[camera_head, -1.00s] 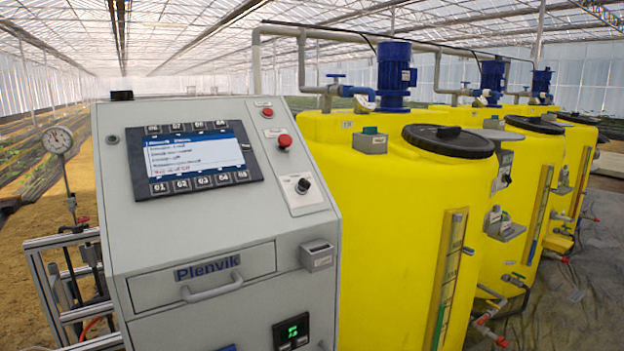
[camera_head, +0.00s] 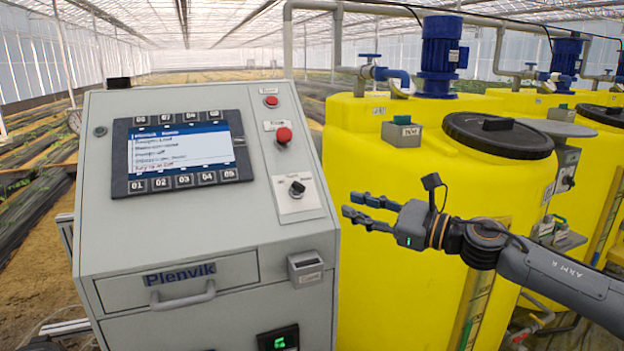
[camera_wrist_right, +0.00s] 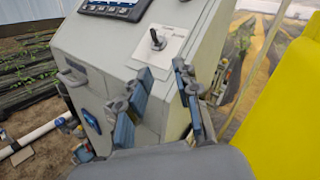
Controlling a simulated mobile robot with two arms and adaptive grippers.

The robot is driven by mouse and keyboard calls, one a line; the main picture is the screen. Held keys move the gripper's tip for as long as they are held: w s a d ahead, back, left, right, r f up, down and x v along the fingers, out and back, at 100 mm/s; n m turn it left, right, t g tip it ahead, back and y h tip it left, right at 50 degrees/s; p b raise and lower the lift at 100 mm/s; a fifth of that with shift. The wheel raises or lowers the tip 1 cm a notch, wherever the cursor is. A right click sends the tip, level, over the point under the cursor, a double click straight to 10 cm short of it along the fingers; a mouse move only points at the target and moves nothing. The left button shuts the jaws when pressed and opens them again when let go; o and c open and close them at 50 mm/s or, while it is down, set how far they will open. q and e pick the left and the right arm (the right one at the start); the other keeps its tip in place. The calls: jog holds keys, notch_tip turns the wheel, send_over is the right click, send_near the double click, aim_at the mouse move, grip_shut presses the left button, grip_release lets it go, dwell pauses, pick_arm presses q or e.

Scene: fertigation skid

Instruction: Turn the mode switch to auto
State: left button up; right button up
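The mode switch (camera_head: 297,189) is a small black rotary knob on a light plate on the right side of the grey control cabinet's sloped face. It also shows in the right wrist view (camera_wrist_right: 157,40), ahead of the fingers; the plate's lettering is too small to read. My right gripper (camera_head: 348,205) reaches in from the right, in front of the yellow tank. It points left toward the cabinet, to the right of the switch and apart from it. In the right wrist view the gripper (camera_wrist_right: 160,85) has its two fingers apart with nothing between them. My left gripper is not in view.
The cabinet (camera_head: 210,225) has a display (camera_head: 180,152), red buttons (camera_head: 284,135), a drawer handle (camera_head: 182,297) and a small holder (camera_head: 306,268) below the switch. Yellow tanks (camera_head: 400,165) stand close on the right. The space before the cabinet face is clear.

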aim_at(300, 187)
jog(key=shift+n+g, duration=0.3)
jog(key=shift+n, duration=0.6)
jog(key=p+x, duration=0.1)
jog(key=x, duration=0.3)
jog(key=r+p+x, duration=0.1)
jog(key=x, duration=0.2)
jog(key=r+p+x, duration=0.1)
jog(key=x, duration=0.3)
jog(key=shift+s+a, duration=0.15)
jog(key=shift+a, duration=0.4)
jog(key=shift+w+a+f+p, duration=0.1)
jog(key=shift+w+a+p, duration=0.25)
jog(key=shift+a, duration=0.1)
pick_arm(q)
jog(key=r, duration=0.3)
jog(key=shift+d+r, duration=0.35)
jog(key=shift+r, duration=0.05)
pick_arm(e)
grip_shut()
